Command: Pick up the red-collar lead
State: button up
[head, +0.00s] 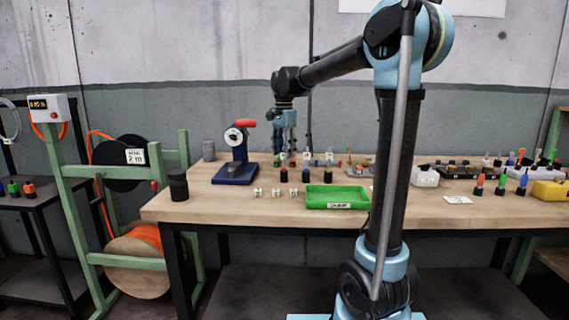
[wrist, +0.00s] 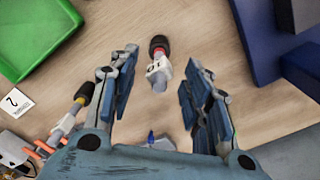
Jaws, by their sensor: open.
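The red-collar lead (wrist: 158,64) shows in the wrist view as a short piece with a black end, a red band and a white tag. In the head view my gripper (head: 284,120) hangs pointing down over the table, right of the blue press. At that size I cannot tell which small piece there is the red-collar lead.
A green tray (wrist: 38,38) is at upper left and the dark blue press base (wrist: 263,40) at right. A number card (wrist: 15,101) lies at left. Several small parts crowd the table's right side (head: 480,181).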

jog(key=shift+f, duration=0.45)
grip_shut()
